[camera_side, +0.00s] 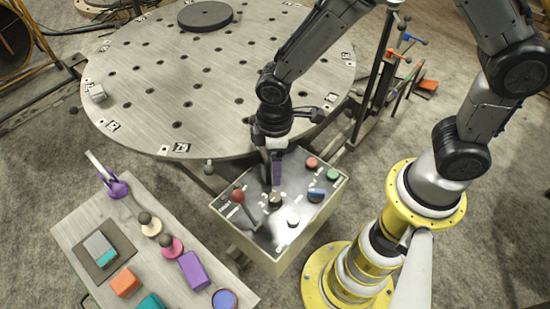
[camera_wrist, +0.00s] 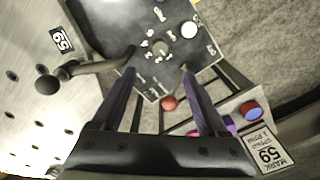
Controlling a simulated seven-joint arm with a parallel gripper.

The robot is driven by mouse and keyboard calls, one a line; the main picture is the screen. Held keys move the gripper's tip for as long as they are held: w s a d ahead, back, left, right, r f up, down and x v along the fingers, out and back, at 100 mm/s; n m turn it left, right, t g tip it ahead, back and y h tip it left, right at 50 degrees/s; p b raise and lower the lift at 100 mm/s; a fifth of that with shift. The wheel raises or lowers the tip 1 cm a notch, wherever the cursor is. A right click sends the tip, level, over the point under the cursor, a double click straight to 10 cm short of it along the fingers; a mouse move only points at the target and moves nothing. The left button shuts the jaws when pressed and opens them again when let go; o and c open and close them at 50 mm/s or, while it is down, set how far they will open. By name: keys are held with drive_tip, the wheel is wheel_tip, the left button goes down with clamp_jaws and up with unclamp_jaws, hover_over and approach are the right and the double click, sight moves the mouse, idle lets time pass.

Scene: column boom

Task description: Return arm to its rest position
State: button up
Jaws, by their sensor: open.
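My gripper (camera_side: 274,178) is over the control box (camera_side: 272,248), pointing down at its top panel. In the wrist view my gripper (camera_wrist: 158,70) shows two purple fingers spread apart with nothing between them. A round dial knob (camera_wrist: 161,47) with numbers around it lies just beyond the fingertips. The same knob (camera_side: 275,200) is close below the fingers in the side view; I cannot tell the exact gap.
The panel carries a red-ball lever (camera_side: 238,196), a white button (camera_side: 293,219), a blue switch (camera_side: 316,195), a red button (camera_side: 311,162) and a green button (camera_side: 333,174). A large perforated round table (camera_side: 140,75) stands behind. A side bench (camera_side: 75,232) holds coloured blocks.

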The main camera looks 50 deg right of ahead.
drive_tip(key=d+r+m+t, duration=0.25)
drive_tip(key=d+r, duration=0.25)
drive_tip(key=r, duration=0.5)
drive_tip(key=d+r+m+t, duration=0.25)
drive_tip(key=d+r, duration=0.35)
drive_tip(key=r, duration=0.4)
drive_tip(key=s+d+m, duration=0.2)
drive_tip(key=s, duration=0.4)
drive_tip(key=s+d+r+m, duration=0.1)
drive_tip(key=s+d+m, duration=0.1)
drive_tip(key=s, duration=0.5)
drive_tip(key=shift+d+r+t, duration=0.25)
drive_tip(key=shift+r+t, duration=0.05)
